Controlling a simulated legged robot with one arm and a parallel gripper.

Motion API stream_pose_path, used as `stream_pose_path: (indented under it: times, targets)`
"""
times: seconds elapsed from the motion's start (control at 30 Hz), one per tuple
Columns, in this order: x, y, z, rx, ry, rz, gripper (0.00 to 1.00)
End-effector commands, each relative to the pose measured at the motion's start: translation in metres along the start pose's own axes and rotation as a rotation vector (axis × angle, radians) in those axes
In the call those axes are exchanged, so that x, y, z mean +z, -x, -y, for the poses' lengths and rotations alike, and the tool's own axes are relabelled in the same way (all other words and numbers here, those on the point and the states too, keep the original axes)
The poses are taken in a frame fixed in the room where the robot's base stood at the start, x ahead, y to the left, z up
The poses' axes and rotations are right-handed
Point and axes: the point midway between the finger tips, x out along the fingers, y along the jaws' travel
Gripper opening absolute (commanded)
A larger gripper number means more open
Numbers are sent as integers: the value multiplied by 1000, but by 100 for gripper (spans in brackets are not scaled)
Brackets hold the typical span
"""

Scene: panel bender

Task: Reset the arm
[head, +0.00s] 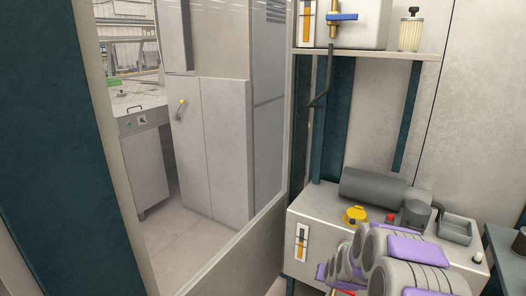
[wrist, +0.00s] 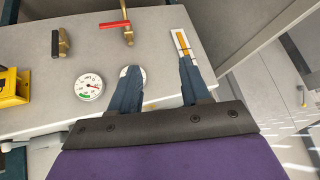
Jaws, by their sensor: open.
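My gripper (wrist: 160,72) shows in the wrist view with its two blue fingers apart. No object shows between the fingers, only the grey surface of a unit (wrist: 60,95). A round white disc shows partly behind the left finger; the finger hides the rest. The right fingertip lies close to the lower end of a sight gauge (wrist: 180,42) in the picture. I cannot tell whether it touches. In the head view my purple and grey arm is folded at the lower right, and my gripper cannot be made out.
The wrist view shows a dial gauge (wrist: 89,87), a red-handled valve (wrist: 117,24), a dark-handled valve (wrist: 62,43) and a yellow part (wrist: 12,87). In the head view, a tank unit (head: 325,215) stands beside my arm below a shelf (head: 365,53). Open floor (head: 180,240) lies left, beyond a frame.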

Motion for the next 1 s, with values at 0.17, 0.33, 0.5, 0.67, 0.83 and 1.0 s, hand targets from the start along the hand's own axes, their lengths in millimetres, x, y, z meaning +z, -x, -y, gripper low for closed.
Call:
stream_pose_path:
  times: [0.17, 0.33, 0.5, 0.67, 0.83, 1.0]
  targets:
    - [17, 66, 23, -18, 56, 111, 47]
    - [46, 128, 34, -21, 107, 227, 47]
    - [82, 190, 37, -12, 159, 343, 47]
    - [119, 250, 33, 6, 202, 448, 47]
    - [164, 311, 23, 32, 240, 562, 47]
    - [210, 368, 7, 64, 268, 670, 47]
